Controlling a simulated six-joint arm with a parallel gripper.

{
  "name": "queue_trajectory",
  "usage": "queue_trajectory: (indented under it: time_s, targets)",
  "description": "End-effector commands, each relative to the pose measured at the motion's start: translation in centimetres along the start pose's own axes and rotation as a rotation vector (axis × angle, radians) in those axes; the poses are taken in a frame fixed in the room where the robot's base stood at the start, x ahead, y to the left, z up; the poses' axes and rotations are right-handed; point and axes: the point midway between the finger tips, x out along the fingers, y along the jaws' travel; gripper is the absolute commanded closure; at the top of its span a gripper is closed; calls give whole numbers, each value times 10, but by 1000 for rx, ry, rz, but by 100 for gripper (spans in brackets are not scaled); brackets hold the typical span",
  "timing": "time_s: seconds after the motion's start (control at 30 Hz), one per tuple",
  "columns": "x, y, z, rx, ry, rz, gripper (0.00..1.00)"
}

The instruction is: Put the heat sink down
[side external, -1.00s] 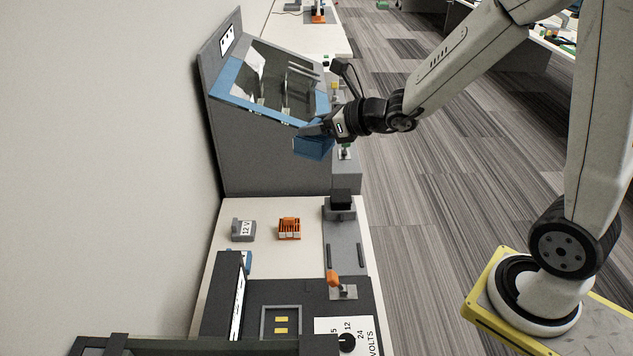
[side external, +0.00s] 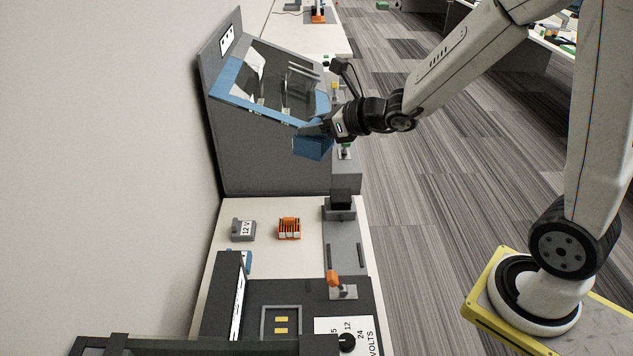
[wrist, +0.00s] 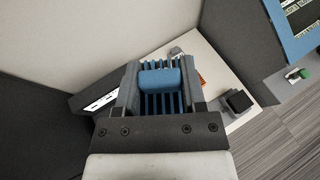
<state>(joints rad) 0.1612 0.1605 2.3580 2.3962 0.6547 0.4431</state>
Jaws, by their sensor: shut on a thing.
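A blue finned heat sink (wrist: 160,92) fills the middle of the wrist view, between the two fingers of my gripper (wrist: 160,95). It also shows in the side view (side external: 312,147), hanging from the gripper (side external: 318,131) in front of the blue-edged grey cabinet. My gripper is shut on it and holds it in the air, well above the bench. An orange finned block (side external: 289,228) stands on the white bench top (side external: 265,258), beside a grey block marked 12 V (side external: 243,229).
A dark panel with a volts dial (side external: 347,342) is in front. Some bench top around the orange block is bare.

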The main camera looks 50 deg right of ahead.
Motion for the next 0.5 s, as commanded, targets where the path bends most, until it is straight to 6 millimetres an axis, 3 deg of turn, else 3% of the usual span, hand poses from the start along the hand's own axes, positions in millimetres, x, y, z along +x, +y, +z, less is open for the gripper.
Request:
queue_trajectory:
  time_s: [0.27,0.5]
  targets:
    - [16,-2,-8,-11,2,27,100]
    - [44,-5,-26,-30,3,78,100]
